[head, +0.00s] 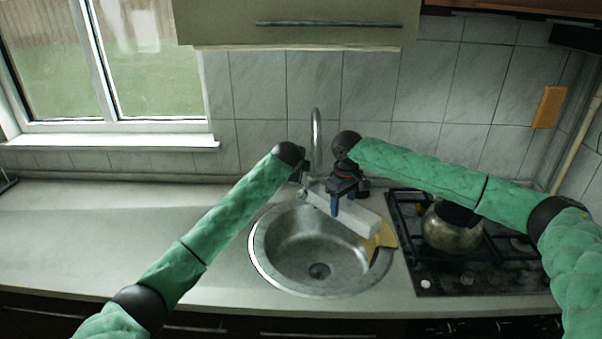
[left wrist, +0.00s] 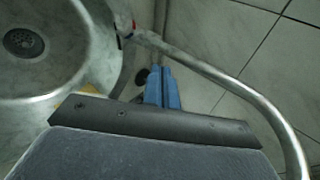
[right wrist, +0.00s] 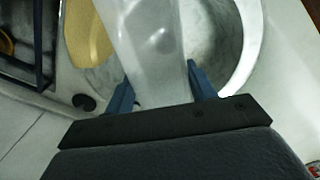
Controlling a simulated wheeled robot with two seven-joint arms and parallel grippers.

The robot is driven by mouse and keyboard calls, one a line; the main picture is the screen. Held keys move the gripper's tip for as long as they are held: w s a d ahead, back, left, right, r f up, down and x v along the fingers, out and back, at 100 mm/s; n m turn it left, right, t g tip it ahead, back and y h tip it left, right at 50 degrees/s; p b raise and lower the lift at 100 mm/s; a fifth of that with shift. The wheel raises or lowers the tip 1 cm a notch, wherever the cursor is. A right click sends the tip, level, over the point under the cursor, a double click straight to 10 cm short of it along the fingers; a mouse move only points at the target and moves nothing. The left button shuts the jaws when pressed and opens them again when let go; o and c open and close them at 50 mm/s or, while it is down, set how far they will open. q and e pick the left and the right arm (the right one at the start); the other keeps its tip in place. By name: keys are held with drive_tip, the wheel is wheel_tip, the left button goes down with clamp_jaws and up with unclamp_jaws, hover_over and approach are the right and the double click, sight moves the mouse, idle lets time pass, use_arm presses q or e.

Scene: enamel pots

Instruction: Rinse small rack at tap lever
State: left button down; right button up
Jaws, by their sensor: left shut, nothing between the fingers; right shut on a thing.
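The small rack (head: 350,216) is a pale, long piece held slantwise over the back right of the round sink (head: 262,262). My right gripper (head: 347,202) is shut on it; in the right wrist view the rack (right wrist: 152,50) passes between the blue fingers (right wrist: 160,90). My left gripper (head: 303,176) is beside the tap (head: 317,140), behind the sink. In the left wrist view its blue fingers (left wrist: 162,88) are together and empty. The tap lever's red-marked part (left wrist: 128,30) shows beyond them; whether they touch it I cannot tell. I see no running water.
A yellow piece (head: 383,238) lies at the sink's right rim. A gas hob (head: 425,283) with a metal kettle (head: 448,232) is to the right. The counter (head: 110,225) on the left is clear. A cupboard (head: 300,25) hangs above the tap.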

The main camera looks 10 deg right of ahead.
sight(342, 218)
idle(0.4)
drive_tip(key=shift+s+a+r+p, duration=0.1)
drive_tip(key=shift+s+a+p, duration=0.15)
drive_tip(key=shift+s+p, duration=0.25)
drive_tip(key=shift+s+a+p, duration=0.25)
drive_tip(key=shift+s+p, duration=0.15)
drive_tip(key=shift+s, duration=0.2)
drive_tip(key=shift+s+a+p, duration=0.3)
drive_tip(key=shift+s+p, duration=0.25)
drive_tip(key=shift+s, duration=0.2)
drive_tip(key=shift+s+a+p, duration=0.3)
drive_tip(key=shift+s+p, duration=0.2)
drive_tip(key=shift+s, duration=0.2)
drive_tip(key=shift+s+a+p, duration=0.3)
drive_tip(key=shift+s+p, duration=0.25)
drive_tip(key=shift+s, duration=0.2)
drive_tip(key=shift+s+a, duration=0.2)
drive_tip(key=shift+s, duration=0.2)
